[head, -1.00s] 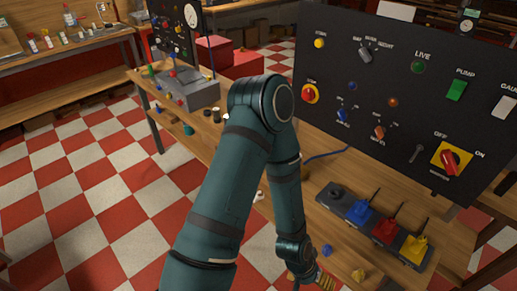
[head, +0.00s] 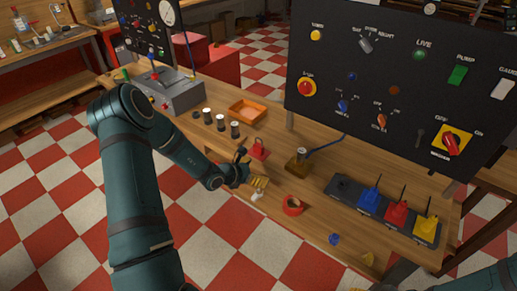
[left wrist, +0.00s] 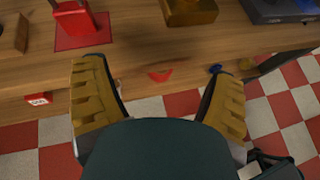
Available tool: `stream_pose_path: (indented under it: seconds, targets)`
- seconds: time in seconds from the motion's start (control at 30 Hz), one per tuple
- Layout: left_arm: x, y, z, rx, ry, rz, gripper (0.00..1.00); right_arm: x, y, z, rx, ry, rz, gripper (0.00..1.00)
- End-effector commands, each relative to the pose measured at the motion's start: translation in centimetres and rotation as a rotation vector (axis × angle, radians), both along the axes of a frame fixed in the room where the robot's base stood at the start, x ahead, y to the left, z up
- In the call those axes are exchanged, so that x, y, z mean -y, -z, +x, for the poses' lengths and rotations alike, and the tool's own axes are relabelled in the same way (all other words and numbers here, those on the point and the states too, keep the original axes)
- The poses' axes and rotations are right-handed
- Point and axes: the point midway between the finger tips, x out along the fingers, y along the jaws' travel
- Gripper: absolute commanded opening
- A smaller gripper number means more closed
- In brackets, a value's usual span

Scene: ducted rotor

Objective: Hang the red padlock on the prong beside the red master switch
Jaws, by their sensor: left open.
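The red padlock (head: 259,148) stands on a small red mat on the bench, left of centre in the head view. In the left wrist view the padlock (left wrist: 73,17) is at the top left, on the red mat (left wrist: 88,42). My left gripper (head: 252,178) is open and empty, near the bench's front edge and just short of the padlock. Its two yellow fingers (left wrist: 160,74) are spread wide. The red master switch (head: 453,142) sits on a yellow plate on the black panel. The prong (head: 420,138) is just left of it. My right gripper is not in view.
An orange tray (head: 247,111) is farther back.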

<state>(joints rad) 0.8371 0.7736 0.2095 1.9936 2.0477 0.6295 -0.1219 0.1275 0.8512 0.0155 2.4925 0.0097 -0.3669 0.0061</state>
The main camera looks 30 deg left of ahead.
Motion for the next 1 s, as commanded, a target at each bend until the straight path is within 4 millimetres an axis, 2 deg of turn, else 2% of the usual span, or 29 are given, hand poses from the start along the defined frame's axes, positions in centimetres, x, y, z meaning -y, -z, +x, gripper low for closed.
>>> stream_pose_path:
  seconds: [0.03, 0.1, 0.2, 0.27, 0.37, 0.7, 1.0]
  targets:
    - [-2.4, -0.6, 0.5, 0.029, -0.086, -0.020, 0.85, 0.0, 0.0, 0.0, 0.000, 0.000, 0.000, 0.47]
    - [-4.9, -1.4, 1.1, 0.062, -0.182, -0.042, 0.85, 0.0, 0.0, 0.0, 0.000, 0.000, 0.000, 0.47]
    - [-7.2, -2.0, 1.4, 0.094, -0.269, -0.061, 0.85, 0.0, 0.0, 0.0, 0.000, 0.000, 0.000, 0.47]
    - [-7.9, -2.1, 1.7, 0.104, -0.294, -0.066, 0.85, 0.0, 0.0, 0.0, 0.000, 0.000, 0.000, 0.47]
    - [-8.1, -1.6, 2.8, 0.109, -0.306, -0.070, 0.85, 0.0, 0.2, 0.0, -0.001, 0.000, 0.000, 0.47]
    - [-7.7, 0.7, 8.3, 0.107, -0.304, -0.068, 0.85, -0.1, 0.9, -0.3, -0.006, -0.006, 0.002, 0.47]
    - [-7.7, 1.5, 10.2, 0.107, -0.304, -0.069, 0.85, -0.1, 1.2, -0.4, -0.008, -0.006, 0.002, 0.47]
